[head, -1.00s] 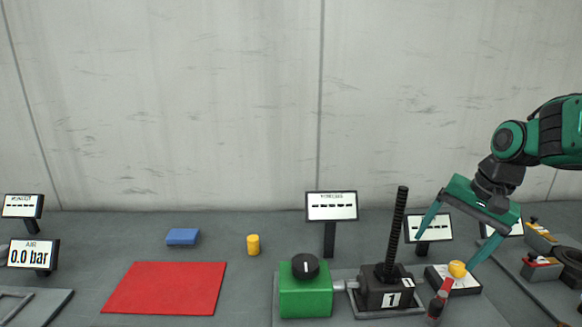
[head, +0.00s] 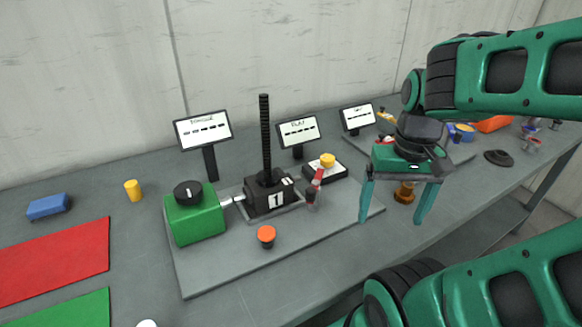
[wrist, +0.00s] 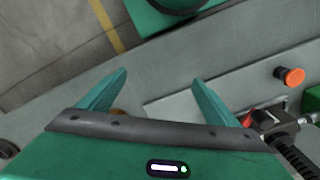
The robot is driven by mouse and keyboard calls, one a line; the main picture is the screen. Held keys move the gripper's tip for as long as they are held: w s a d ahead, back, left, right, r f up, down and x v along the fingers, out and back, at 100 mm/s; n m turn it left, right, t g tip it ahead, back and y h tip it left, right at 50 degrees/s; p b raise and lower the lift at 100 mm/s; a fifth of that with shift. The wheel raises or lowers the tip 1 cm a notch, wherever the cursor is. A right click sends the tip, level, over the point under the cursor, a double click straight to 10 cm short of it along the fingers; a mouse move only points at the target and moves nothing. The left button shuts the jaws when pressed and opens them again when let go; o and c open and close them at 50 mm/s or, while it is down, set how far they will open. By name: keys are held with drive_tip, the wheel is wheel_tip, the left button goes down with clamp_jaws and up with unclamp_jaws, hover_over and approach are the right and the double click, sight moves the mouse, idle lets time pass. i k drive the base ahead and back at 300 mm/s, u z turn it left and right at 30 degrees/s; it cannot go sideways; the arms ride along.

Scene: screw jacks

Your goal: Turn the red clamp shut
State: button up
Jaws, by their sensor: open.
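The red clamp (head: 317,181) is a small red lever on a dark post, tilted with its upper end to the right. It stands on the grey base plate (head: 240,257), just right of the black jack block marked 1 (head: 276,202). My gripper (head: 390,218) is open and empty, to the right of the clamp and apart from it, fingers pointing down near the plate's right end. In the wrist view its open fingers (wrist: 160,77) have nothing between their tips. A red piece by the dark jack parts, likely the clamp (wrist: 308,117), shows at the right edge.
A tall black screw (head: 265,135) rises from the jack. A yellow button (head: 327,159) is behind the clamp, an orange button (head: 266,235) in front. A green box with a knob (head: 194,218) stands left.

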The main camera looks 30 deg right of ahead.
sight(311, 192)
drive_tip(key=k, duration=1.15)
drive_tip(key=z, duration=0.35)
drive_tip(key=i, duration=0.8)
drive_tip(key=u, duration=0.35)
